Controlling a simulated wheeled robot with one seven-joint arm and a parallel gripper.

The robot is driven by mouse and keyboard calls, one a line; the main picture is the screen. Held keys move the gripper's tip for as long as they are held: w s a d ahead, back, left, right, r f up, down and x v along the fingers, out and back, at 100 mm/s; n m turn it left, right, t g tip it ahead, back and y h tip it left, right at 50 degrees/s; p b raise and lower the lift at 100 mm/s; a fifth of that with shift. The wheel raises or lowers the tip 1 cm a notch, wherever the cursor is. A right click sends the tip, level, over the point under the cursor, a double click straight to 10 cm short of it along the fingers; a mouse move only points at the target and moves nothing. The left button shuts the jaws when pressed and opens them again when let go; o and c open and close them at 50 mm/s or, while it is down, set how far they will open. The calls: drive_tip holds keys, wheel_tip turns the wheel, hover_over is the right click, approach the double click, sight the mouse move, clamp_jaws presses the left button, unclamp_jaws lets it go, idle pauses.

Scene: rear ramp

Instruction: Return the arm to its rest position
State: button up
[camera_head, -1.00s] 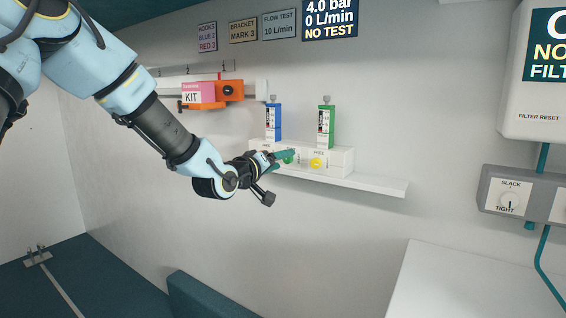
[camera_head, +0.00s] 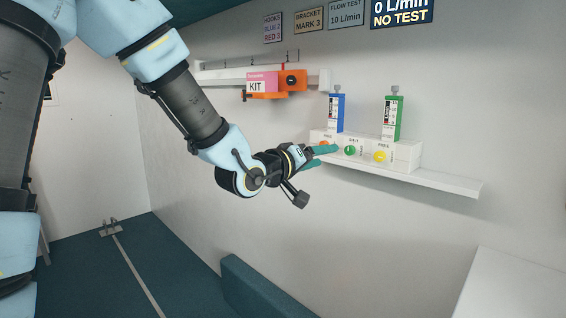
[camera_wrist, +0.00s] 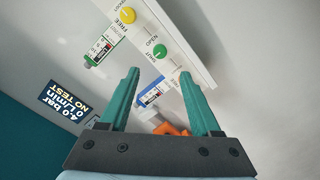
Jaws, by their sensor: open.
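My arm reaches from the upper left toward the wall. My gripper (camera_head: 322,155) is at the left end of the white valve box (camera_head: 405,158), in front of the box's orange knob. In the wrist view my gripper (camera_wrist: 165,100) has its two teal fingers spread wide apart, with nothing between them held. The box carries a green knob (camera_head: 349,150) and a yellow knob (camera_head: 380,156). A blue flow meter (camera_head: 336,112) and a green flow meter (camera_head: 393,117) stand upright on it. I cannot tell whether the fingertips touch the box.
A white shelf (camera_head: 450,186) runs under the box. A pink KIT box (camera_head: 262,82) with an orange holder (camera_head: 292,80) sits on a wall rail to the left. A teal bench (camera_head: 262,288) and a white counter (camera_head: 515,290) stand below. Open floor lies at left.

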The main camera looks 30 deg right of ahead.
drive_tip(key=w+a+f+n+t+y+p, duration=0.1)
drive_tip(key=w+a+f+y, duration=0.3)
drive_tip(key=a, duration=0.5)
drive_tip(key=w+a+f+n+y+p, duration=0.1)
drive_tip(key=w+a+f+y, duration=0.25)
drive_tip(key=a, duration=0.65)
drive_tip(key=w+a+f+n+t+y+p, duration=0.1)
drive_tip(key=w+a+f+y, duration=0.35)
drive_tip(key=a, duration=0.45)
drive_tip(key=s+a+n+g+y+p, duration=0.1)
drive_tip(key=s+a, duration=0.4)
drive_tip(key=a, duration=0.5)
drive_tip(key=s+a+n+g+y, duration=0.1)
drive_tip(key=s+a+g+y, duration=0.2)
drive_tip(key=s+a, duration=0.3)
drive_tip(key=a+g, duration=0.1)
drive_tip(key=a, duration=0.3)
drive_tip(key=shift+s+f+y+p, duration=0.3)
drive_tip(key=shift+f+p, duration=0.05)
drive_tip(key=shift+p, duration=0.05)
drive_tip(key=shift+c, duration=0.3)
